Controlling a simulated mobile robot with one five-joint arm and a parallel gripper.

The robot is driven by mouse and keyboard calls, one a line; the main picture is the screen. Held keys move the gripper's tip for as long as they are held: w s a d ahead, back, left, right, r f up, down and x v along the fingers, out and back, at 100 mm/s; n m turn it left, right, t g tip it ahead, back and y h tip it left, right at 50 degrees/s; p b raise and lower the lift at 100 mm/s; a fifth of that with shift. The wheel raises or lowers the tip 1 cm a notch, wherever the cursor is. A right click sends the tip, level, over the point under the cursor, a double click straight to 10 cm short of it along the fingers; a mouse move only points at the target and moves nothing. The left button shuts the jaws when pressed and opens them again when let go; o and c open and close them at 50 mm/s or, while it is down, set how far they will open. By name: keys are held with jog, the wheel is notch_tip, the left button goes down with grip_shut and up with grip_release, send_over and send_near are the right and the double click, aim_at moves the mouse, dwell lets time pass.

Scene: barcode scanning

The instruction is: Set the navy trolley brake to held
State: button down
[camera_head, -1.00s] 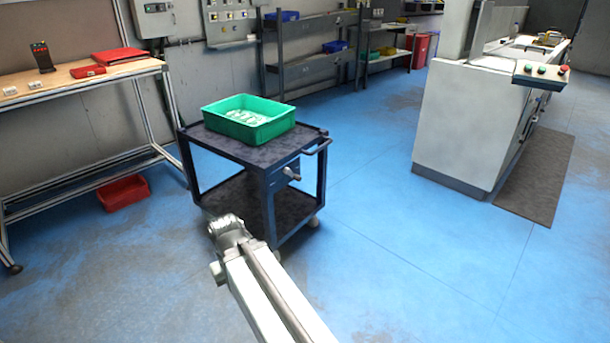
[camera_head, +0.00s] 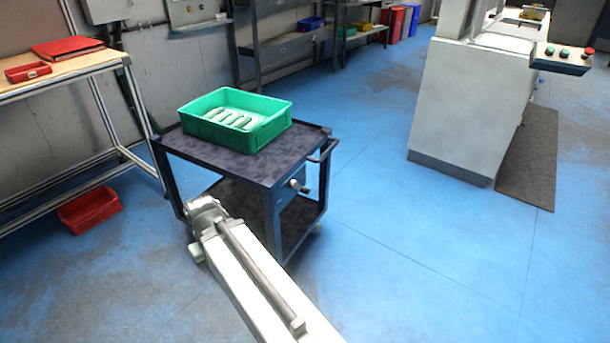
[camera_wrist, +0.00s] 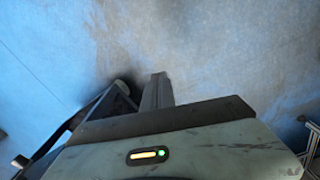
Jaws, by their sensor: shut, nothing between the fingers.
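The navy trolley (camera_head: 272,172) stands in the middle of the head view, with a dark top and a lower shelf. A small panel with a pale lever or knob, the likely brake (camera_head: 299,186), is on its side facing right. Its setting is too small to read. My arm reaches up from the bottom in front of the trolley, covering part of its lower frame, and my fingers are hidden there. In the wrist view my gripper (camera_wrist: 158,90) is shut and empty above the blue floor. A dark frame with a round foot, apparently the trolley's, shows to its left.
A green crate (camera_head: 196,130) holding several pale items sits on the trolley. A workbench (camera_head: 60,80) stands at left, a red bin (camera_head: 90,210) on the floor beside it. A white machine (camera_head: 465,110) stands at right. Blue floor between trolley and machine is clear.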

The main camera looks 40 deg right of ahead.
jog(key=shift+w+a, duration=0.25)
jog(key=shift+w, duration=0.2)
